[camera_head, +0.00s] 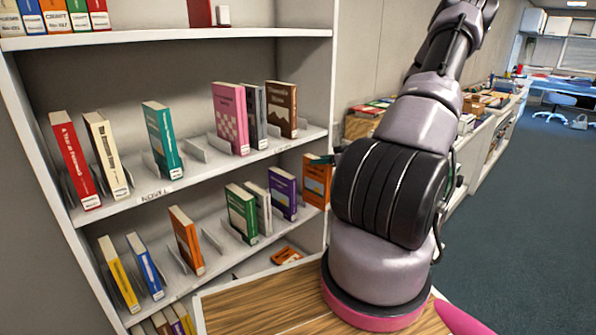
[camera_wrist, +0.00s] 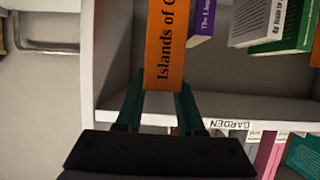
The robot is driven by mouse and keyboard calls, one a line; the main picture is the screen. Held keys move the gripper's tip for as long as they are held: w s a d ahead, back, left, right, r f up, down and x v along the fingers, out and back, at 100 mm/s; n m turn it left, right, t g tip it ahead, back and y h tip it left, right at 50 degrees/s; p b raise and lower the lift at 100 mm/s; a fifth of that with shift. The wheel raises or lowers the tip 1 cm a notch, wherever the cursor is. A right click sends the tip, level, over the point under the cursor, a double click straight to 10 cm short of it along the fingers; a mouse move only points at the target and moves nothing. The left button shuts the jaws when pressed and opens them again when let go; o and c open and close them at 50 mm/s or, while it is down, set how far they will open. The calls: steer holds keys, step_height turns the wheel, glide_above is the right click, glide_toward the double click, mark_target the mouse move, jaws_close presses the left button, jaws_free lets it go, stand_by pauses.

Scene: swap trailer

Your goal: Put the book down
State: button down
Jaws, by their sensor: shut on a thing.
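An orange book (camera_head: 317,181) shows at the right end of the bookcase, partly hidden by my arm. In the wrist view the orange book (camera_wrist: 164,50), with a spine reading "Islands of", stands between the two teal fingers of my gripper (camera_wrist: 160,90), which are shut on its end. The bookcase (camera_head: 300,150) has a lower shelf with a purple book (camera_head: 282,193), also seen in the wrist view (camera_wrist: 204,18), just beside the held book. I cannot tell whether the orange book touches the shelf.
A white book (camera_head: 258,209) and a green book (camera_head: 241,213) stand left of the purple one. Upper-shelf books include a pink one (camera_head: 230,118). A wooden tabletop (camera_head: 250,300) lies in front. An orange book (camera_head: 286,255) lies below. Carpet (camera_head: 530,200) is open at right.

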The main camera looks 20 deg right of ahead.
steer(key=w+a, duration=0.4)
steer(key=w, duration=0.6)
step_height(320, 180, down, 7)
steer(key=shift+w, duration=0.2)
steer(key=shift+d+f, duration=0.1)
steer(key=c, duration=0.5)
jaws_free()
